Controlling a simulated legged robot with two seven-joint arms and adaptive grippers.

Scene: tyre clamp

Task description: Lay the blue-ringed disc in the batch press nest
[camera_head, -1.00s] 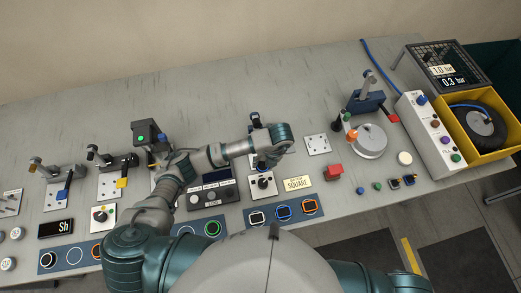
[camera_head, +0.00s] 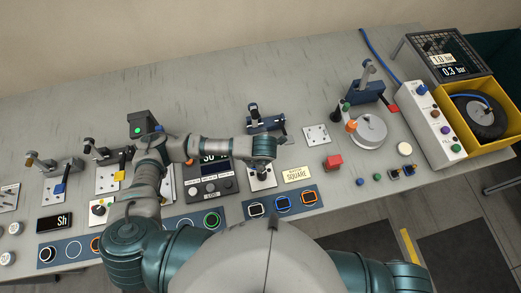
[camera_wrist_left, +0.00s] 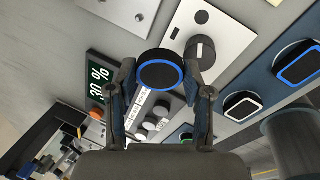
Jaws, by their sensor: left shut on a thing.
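The blue-ringed disc (camera_wrist_left: 160,72), black with a bright blue rim, is held between the two fingertips of my left gripper (camera_wrist_left: 160,80) in the left wrist view. In the head view my left wrist is above the knob plate, and the wrist hides the disc and fingertips. I cannot tell for sure which fixture is the batch press nest. A press-like unit with a green lamp (camera_head: 138,126) stands to the left, partly behind my arm. My right gripper is out of view.
A blue clamp (camera_head: 266,122) stands just behind my wrist. A knob plate (camera_wrist_left: 222,38) and a knob panel with a display (camera_wrist_left: 98,82) lie below. Square ringed pieces sit on a blue mat (camera_head: 270,203). A red block (camera_head: 333,163) is to the right. The table's back is clear.

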